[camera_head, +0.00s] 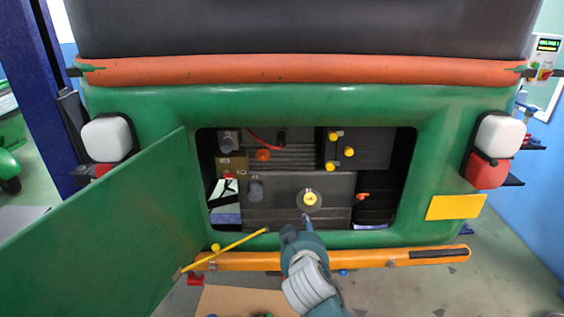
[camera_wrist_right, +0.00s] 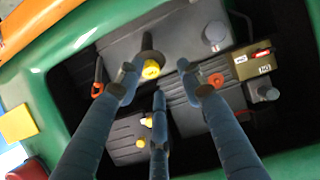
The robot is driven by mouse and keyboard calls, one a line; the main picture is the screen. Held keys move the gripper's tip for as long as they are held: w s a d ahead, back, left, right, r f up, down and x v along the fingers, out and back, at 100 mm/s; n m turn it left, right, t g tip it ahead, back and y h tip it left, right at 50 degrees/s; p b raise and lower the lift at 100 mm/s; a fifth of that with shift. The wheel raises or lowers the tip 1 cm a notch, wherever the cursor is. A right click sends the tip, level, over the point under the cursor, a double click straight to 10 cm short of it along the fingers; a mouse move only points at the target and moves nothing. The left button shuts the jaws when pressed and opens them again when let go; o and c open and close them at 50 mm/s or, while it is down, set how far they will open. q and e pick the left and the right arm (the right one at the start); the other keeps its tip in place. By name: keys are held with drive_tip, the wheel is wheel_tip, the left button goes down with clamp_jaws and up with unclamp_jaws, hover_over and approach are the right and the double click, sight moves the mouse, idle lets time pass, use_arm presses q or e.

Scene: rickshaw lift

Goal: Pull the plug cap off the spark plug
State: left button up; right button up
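A yellow round cap on a dark base (camera_head: 310,198), which looks like the plug cap, sits on the grey engine block (camera_head: 275,212) inside the open rear bay. In the right wrist view the cap (camera_wrist_right: 151,69) shows with a dark stem, just beyond the fingertips. My right gripper (camera_head: 305,222) is just below the cap in the head view. In the wrist view its three blue fingers (camera_wrist_right: 157,86) are spread apart with nothing between them. The cap looks clear of the fingers. The spark plug itself is hidden. My left gripper is out of view.
The green hatch door (camera_head: 100,225) hangs open on the left, with a yellow rod (camera_head: 230,242) near it. The orange bumper (camera_head: 420,254) runs below the bay. Several yellow knobs (camera_head: 349,152) and an orange cap (camera_head: 263,155) are inside the bay. Its green rim surrounds the opening.

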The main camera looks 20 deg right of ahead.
sight(281, 144)
drive_tip(key=w+a+r+t+h, duration=0.1)
drive_tip(key=w+r+t, duration=0.1)
drive_tip(key=w+r, duration=0.45)
drive_tip(key=w+a+r+t, duration=0.1)
drive_tip(key=w+r+t, duration=0.2)
drive_tip(key=r, duration=0.6)
drive_tip(key=shift+m, duration=0.3)
drive_tip(key=b+x, duration=0.1)
drive_tip(key=x, duration=0.2)
drive_tip(key=b+x, duration=0.1)
drive_tip(key=x, duration=0.2)
drive_tip(key=b+x, duration=0.1)
drive_tip(key=x, duration=0.2)
drive_tip(key=shift+s+d+f, duration=0.1)
drive_tip(key=shift+f, duration=0.3)
drive_tip(key=shift+b+x, duration=0.4)
drive_tip(key=shift+x, duration=0.4)
drive_tip(key=shift+r, duration=0.15)
drive_tip(key=c, duration=1)
